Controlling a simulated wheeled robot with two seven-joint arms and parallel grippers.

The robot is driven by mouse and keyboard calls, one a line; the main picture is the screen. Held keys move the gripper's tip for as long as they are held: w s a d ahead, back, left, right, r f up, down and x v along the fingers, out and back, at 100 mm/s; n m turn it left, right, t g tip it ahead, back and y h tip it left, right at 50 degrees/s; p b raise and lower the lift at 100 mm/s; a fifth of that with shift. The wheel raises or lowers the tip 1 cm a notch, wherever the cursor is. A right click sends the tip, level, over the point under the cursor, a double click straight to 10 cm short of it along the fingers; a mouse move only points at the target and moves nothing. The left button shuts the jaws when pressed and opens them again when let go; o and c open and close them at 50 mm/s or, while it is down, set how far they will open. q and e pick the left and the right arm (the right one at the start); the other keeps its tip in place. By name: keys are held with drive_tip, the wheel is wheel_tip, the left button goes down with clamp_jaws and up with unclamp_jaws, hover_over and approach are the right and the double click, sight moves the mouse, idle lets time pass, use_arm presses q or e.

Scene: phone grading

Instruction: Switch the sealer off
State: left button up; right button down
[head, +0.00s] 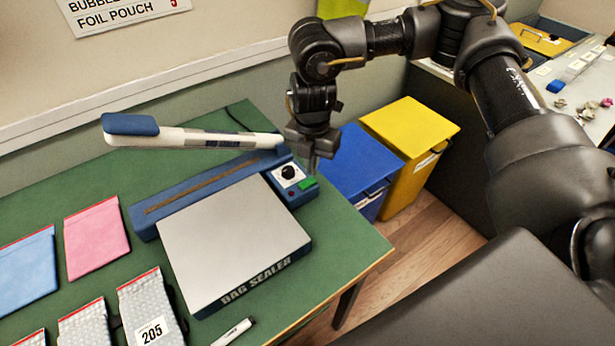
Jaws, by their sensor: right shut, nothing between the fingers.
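The bag sealer (232,243) stands on the green table, with a blue base, a grey plate and a white lever arm (190,137) raised over it, blue handle at the left end. At its right end is a control panel with a black dial (288,171) and a green switch (308,183) that looks lit. My right gripper (312,165) is shut and empty, pointing down just above the green switch. I cannot tell whether its tips touch the switch. My left gripper is not in view.
A blue bin (362,165) and a yellow bin (412,135) stand on the floor beyond the table's right edge. Pink (95,237) and blue (27,270) pouches, grey bubble pouches (150,312) and a white marker (232,332) lie on the table (345,240).

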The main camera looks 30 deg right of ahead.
sight(312, 180)
drive_tip(key=shift+r+p, duration=1.4)
drive_tip(key=shift+r, duration=0.7)
drive_tip(key=shift+f, duration=0.1)
